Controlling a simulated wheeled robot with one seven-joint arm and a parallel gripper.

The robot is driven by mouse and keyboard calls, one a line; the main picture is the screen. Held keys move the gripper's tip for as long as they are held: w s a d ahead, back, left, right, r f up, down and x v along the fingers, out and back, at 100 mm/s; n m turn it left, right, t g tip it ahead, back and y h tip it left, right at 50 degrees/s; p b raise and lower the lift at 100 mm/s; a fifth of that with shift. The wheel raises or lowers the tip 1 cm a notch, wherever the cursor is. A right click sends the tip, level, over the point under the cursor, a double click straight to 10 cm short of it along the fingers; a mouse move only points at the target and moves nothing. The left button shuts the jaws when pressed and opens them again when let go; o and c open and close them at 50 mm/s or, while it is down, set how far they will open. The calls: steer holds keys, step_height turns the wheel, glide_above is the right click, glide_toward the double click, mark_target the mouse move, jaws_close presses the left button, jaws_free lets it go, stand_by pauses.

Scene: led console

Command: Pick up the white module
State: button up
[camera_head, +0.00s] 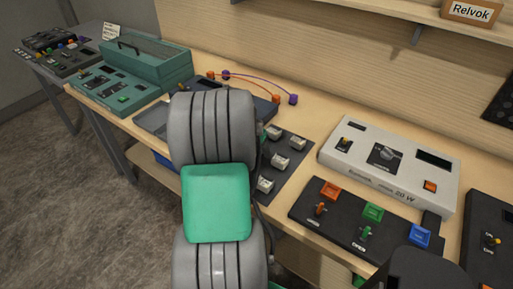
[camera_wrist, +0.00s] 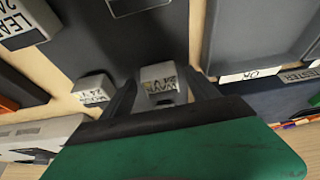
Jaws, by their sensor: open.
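Several small white modules sit on a dark panel (camera_head: 291,176) in the middle of the bench. Among them are one at the back (camera_head: 274,131), one at the right (camera_head: 298,143) and one at the front (camera_head: 265,185). In the wrist view a labelled white module (camera_wrist: 158,76) lies between the two dark fingers of my gripper (camera_wrist: 163,92). The fingers are open on either side of it; I cannot tell whether they touch it. Two other white modules show in the wrist view, at the left (camera_wrist: 93,90) and upper left (camera_wrist: 26,22). In the head view my arm hides the gripper.
A white console (camera_head: 330,150) stands right of the panel. A black switch box (camera_head: 300,205) with orange, green and blue squares is before it. A teal case (camera_head: 150,60) is at left. A grey tray (camera_wrist: 212,45) labelled OK lies beside the gripper.

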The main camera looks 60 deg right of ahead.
steer(key=shift+d+f, duration=0.25)
steer(key=shift+f, duration=0.3)
steer(key=shift+c, duration=0.2)
steer(key=c, duration=1.4)
steer(key=shift+c, duration=0.2)
steer(key=shift+r, duration=0.15)
